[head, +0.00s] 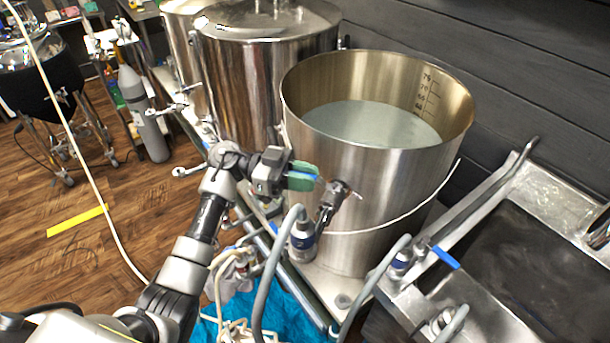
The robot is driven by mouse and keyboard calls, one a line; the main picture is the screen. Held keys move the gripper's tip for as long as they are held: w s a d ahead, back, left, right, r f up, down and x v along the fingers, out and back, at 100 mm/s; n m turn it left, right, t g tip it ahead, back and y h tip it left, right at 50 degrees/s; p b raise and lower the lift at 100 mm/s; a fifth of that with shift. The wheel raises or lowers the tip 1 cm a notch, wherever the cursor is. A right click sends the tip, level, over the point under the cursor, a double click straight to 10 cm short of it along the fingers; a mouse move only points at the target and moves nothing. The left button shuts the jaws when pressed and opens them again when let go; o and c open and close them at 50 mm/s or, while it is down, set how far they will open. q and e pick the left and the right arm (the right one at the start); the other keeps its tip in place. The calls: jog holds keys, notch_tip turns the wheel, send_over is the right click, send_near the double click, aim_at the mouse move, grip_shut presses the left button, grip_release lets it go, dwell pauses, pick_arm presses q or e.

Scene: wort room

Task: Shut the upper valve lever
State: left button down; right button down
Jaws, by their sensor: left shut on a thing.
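The open steel kettle (345,180) stands in the middle, with liquid inside. Its valve (332,203) sticks out from the front wall. The upper valve lever (318,179) shows as a thin blue strip, mostly hidden by my left gripper. My left gripper (303,176), with green fingers, reaches in from the left beside the kettle wall. It is shut on the upper valve lever, just above and left of the valve body. My right gripper is not in view.
A grey hose (262,275) rises to a fitting (302,236) below the valve. Another blue lever (446,257) is at lower right, by the steel sink (545,262). A lidded steel tank (250,85) stands behind. A grey gas cylinder (143,115) stands on the wood floor at left.

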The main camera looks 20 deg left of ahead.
pick_arm(q)
jog(key=shift+w+r+m+g, duration=0.15)
jog(key=shift+m+g, duration=0.15)
jog(key=shift+g, duration=0.2)
jog(key=shift+w+g+p, duration=0.15)
jog(key=shift+g+p, duration=0.15)
jog(key=shift+p, duration=0.05)
jog(key=shift+w+m+g, duration=0.15)
jog(key=shift+m+g, duration=0.55)
jog(key=shift+g, duration=0.1)
jog(key=c, duration=1)
grip_release()
jog(key=shift+c, duration=0.2)
jog(key=shift+f, duration=0.2)
jog(key=w+a+b, duration=0.1)
jog(key=a+b, duration=0.2)
jog(key=a, duration=0.7)
jog(key=shift+w+a, duration=0.35)
jog(key=shift+w, duration=0.05)
